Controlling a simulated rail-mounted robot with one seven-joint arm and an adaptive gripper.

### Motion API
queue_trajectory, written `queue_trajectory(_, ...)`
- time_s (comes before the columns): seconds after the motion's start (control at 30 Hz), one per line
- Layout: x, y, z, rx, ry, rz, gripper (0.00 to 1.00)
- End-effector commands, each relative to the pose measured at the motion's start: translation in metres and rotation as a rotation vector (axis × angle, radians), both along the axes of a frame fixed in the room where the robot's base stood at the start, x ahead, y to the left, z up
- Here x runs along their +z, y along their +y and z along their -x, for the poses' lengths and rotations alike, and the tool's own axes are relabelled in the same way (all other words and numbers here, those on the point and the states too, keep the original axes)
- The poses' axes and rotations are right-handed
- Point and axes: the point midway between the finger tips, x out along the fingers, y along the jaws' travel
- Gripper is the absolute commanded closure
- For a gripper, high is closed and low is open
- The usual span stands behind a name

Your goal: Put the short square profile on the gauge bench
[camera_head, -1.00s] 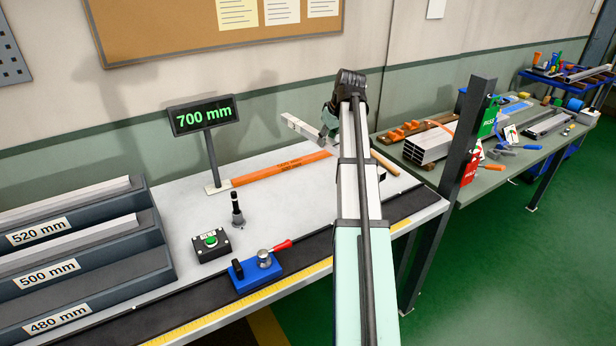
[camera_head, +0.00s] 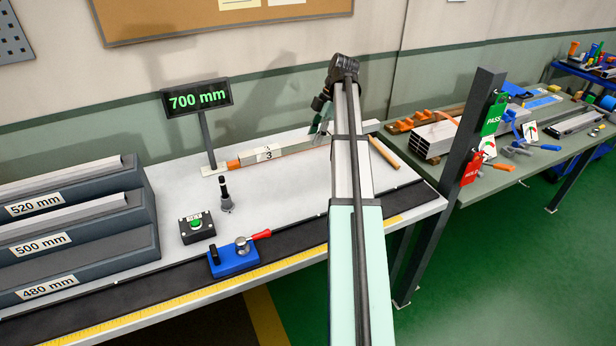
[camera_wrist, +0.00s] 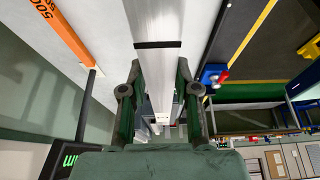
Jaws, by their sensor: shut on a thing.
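A silver profile is held in my gripper (camera_head: 322,127), which is shut on it beside the dark upper end of my arm. In the head view the profile's labelled end (camera_head: 265,153) points left, in front of the orange bar; its other end shows right of my arm. In the wrist view the profile (camera_wrist: 157,20) runs upward from between the fingers (camera_wrist: 155,100), with a dark band across it. It appears to be above the white bench (camera_head: 290,195). Whether it is the short square one, and which bench is the gauge bench, I cannot tell.
The display reading 700 mm (camera_head: 197,98) stands behind a dark upright tool (camera_head: 226,195). A button box (camera_head: 197,228) and blue clamp (camera_head: 233,258) are in front. The labelled rack (camera_head: 75,235) is left. A dark post (camera_head: 470,135) stands before the cluttered green-grey bench (camera_head: 490,180).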

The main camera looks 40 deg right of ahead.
Motion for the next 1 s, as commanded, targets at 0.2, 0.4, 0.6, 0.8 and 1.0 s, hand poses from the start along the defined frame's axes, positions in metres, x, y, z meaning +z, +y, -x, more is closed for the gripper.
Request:
queue_trajectory(0.2, -0.046, 0.002, 0.002, 0.0, 0.003, -0.002, 1.0)
queue_trajectory(0.4, -0.092, 0.001, 0.001, -0.001, 0.003, -0.003, 1.0)
queue_trajectory(0.6, -0.131, 0.001, 0.001, -0.001, 0.001, -0.001, 1.0)
queue_trajectory(0.8, -0.149, 0.0, 0.0, -0.002, 0.001, 0.0, 1.0)
queue_trajectory(1.0, -0.161, 0.0, 0.0, -0.002, 0.001, 0.0, 1.0)
